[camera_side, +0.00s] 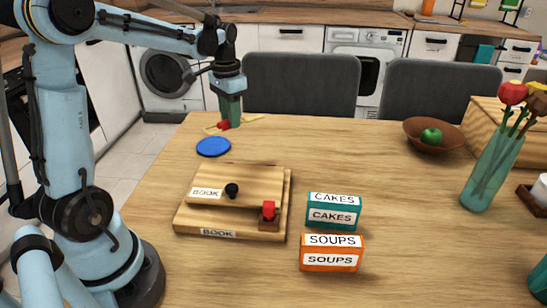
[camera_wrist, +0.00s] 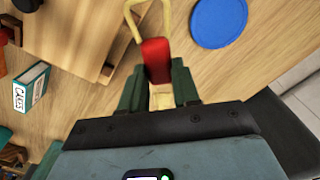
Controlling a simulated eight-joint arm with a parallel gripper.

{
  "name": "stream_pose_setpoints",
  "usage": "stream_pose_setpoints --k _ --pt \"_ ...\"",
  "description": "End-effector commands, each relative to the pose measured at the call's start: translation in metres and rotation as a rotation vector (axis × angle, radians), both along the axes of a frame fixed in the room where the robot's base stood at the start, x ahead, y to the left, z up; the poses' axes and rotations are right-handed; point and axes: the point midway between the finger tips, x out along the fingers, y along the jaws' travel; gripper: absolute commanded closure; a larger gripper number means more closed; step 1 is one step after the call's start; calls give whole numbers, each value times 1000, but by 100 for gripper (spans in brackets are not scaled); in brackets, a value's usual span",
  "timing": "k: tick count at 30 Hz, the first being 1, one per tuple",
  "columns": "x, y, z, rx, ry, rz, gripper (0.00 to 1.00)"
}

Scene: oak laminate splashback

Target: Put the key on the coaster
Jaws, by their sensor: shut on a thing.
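The key (camera_side: 223,125) is yellow with a red middle part. In the wrist view the key (camera_wrist: 156,58) has a yellow open loop beyond the red part, and a pale yellow end between my fingers. My gripper (camera_side: 229,121) is shut on the key, and the wrist view shows its green fingers (camera_wrist: 158,80) on either side. The coaster (camera_side: 213,147) is a flat blue disc on the table, nearer the side camera than the key. In the wrist view the coaster (camera_wrist: 220,22) lies to the right of the key, apart from it. The key's height is hard to tell.
Stacked wooden blocks labelled BOOK (camera_side: 237,178) with a black knob stand in front of the coaster. A teal CAKES box (camera_side: 333,211) and an orange SOUPS box (camera_side: 331,253) stand right of them. A bowl (camera_side: 448,143) and a vase (camera_side: 483,178) are far right. The back middle is clear.

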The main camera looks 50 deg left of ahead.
Motion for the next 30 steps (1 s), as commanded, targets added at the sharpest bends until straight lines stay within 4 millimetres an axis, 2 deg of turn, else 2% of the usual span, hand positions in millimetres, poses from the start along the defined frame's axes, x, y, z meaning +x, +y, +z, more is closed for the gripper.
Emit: stream_pose_setpoints --k 12,16,23,30 --pt "-13 81 -49 0 0 8 99" --pt "-16 101 -61 0 0 5 99" --pt "-18 113 -73 0 0 1 99" --pt "-18 112 -104 0 0 1 99"
